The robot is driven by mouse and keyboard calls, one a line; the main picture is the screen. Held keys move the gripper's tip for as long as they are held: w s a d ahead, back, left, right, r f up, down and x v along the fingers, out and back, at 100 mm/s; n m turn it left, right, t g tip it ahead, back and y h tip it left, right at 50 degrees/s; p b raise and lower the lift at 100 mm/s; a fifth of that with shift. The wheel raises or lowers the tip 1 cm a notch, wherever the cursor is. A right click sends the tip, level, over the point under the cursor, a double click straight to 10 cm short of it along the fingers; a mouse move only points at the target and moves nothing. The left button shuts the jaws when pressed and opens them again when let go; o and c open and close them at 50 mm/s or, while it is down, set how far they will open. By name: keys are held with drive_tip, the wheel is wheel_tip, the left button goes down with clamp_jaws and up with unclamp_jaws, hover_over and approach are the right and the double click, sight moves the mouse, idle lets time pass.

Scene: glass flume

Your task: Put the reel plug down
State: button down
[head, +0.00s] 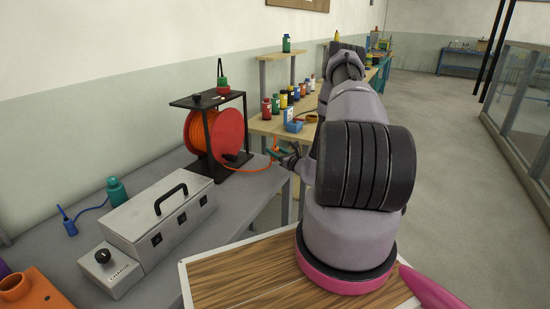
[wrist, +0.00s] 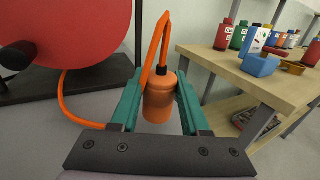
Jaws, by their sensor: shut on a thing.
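The reel plug (wrist: 160,101) is an orange cylinder with an orange cable looping up from its top. My gripper (wrist: 157,88) has its green fingers shut on it, one on each side, and it hangs roughly upright. In the head view my gripper (head: 279,154) is near the right end of the grey bench, beside the cable reel (head: 228,133). The plug is small there and partly hidden by the fingers. The cable runs from the reel to the plug. I cannot tell how high the plug is above the grey surface below it.
A wooden bench (head: 262,126) with several bottles and a blue holder (head: 293,126) stands beyond. In the wrist view, the wooden bench (wrist: 222,64) is at right.

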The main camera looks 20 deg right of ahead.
drive_tip(key=shift+f, duration=1.3)
drive_tip(key=shift+f, duration=0.15)
drive_tip(key=shift+c, duration=1.9)
unclamp_jaws()
